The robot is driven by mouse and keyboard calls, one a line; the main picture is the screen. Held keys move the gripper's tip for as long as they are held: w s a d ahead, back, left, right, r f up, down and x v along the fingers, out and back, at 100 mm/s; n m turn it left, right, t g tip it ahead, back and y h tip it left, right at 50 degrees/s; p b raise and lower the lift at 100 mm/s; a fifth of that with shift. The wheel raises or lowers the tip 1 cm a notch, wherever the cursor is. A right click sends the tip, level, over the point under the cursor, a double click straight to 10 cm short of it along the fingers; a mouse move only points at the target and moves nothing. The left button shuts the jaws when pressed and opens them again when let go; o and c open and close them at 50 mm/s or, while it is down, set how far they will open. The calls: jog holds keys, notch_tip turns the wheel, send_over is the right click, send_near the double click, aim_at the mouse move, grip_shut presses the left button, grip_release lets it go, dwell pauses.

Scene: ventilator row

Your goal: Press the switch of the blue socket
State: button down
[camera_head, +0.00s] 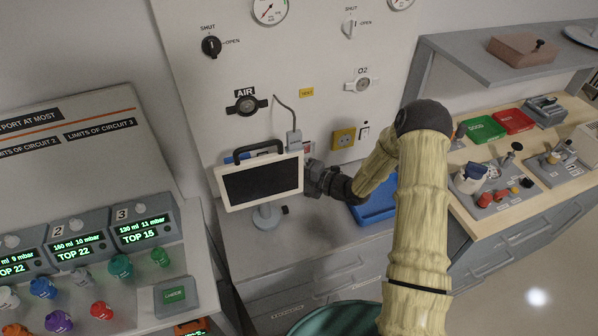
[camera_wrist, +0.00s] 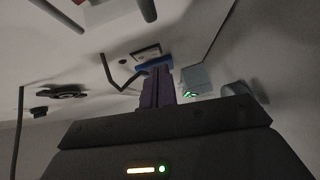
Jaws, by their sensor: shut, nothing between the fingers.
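In the head view, a blue edge (camera_head: 231,159) shows behind the top left of a tablet-like screen; it looks like part of the blue socket, and its switch cannot be made out. My gripper reaches in from the right behind that screen, so its fingertips are hidden there. In the wrist view my gripper (camera_wrist: 156,76) is shut and empty, its dark purple fingers together. A blue piece (camera_wrist: 153,62) lies right at the fingertips, with a small pale plate (camera_wrist: 146,52) just past it. Whether the fingers touch either cannot be told.
The screen (camera_head: 262,182) on its stand blocks the head view of the wall. A grey plug with a cable (camera_head: 294,138) and a yellow socket (camera_head: 343,138) with a switch (camera_head: 365,131) are nearby. A blue tray (camera_head: 377,207) lies below my arm.

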jog(key=p+x, duration=0.1)
jog(key=x, duration=0.3)
jog(key=shift+a, duration=0.25)
jog(key=shift+w+f+b, duration=0.1)
jog(key=shift+w+b, duration=0.05)
jog(key=shift+b, duration=0.2)
jog(key=f+b+v, duration=0.1)
jog(key=b+v, duration=0.3)
jog(key=v, duration=0.5)
jog(key=shift+d+f+y+b, duration=0.3)
jog(key=shift+d+f+b, duration=0.05)
jog(key=shift+d, duration=0.05)
dwell(0.4)
